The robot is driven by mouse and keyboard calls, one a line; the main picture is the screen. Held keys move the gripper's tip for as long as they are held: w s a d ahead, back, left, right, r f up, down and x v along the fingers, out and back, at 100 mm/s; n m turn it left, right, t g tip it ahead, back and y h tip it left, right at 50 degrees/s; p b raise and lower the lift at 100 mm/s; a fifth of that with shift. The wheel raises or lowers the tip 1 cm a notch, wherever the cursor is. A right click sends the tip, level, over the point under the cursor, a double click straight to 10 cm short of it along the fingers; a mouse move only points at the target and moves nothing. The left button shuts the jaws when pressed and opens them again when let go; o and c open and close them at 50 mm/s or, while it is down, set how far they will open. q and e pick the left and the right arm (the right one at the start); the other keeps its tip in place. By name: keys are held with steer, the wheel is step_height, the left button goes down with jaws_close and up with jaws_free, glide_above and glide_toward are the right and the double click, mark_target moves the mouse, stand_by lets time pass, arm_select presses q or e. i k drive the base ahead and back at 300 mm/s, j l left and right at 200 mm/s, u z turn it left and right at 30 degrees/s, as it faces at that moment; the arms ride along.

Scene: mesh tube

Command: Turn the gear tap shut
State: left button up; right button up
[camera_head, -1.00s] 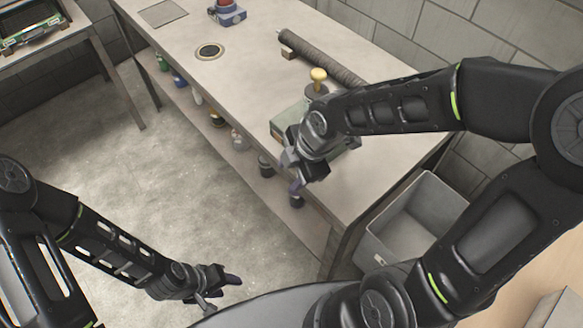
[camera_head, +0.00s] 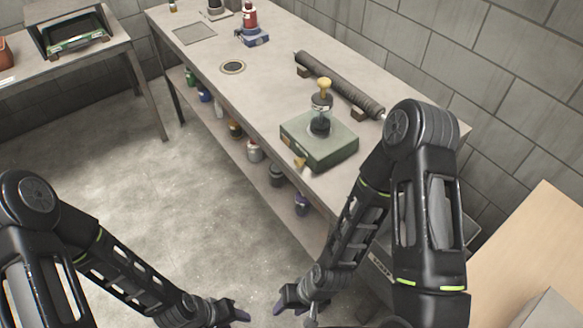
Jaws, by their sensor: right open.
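A green box-shaped unit (camera_head: 335,150) stands on the workbench's near right part. A dark upright cylinder with a yellow knob (camera_head: 324,85) rises from its top. A small brass-coloured piece (camera_head: 300,163), which looks like the tap, sits at its front left corner; I cannot tell its turn position. My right gripper (camera_head: 287,302) is open and empty, low in front of the bench and well apart from the unit. My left gripper (camera_head: 240,311) is low, left of the right one, and away from the bench; its jaw opening is unclear.
A dark ribbed roller (camera_head: 340,84) lies on blocks at the bench's back edge. A red device on a blue base (camera_head: 251,32) stands farther left. Several jars and cans line the lower shelf (camera_head: 225,112). A block wall runs behind.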

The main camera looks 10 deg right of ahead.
mark_target(299, 162)
steer(key=i+j+z, duration=0.2)
steer(key=j+z, duration=0.15)
steer(key=j, duration=0.7)
steer(key=i+j+z, duration=0.1)
steer(key=j+z, duration=0.25)
steer(key=j, duration=0.7)
steer(key=k+j+z, duration=0.1)
steer(key=j+z, duration=0.25)
steer(key=j, duration=0.7)
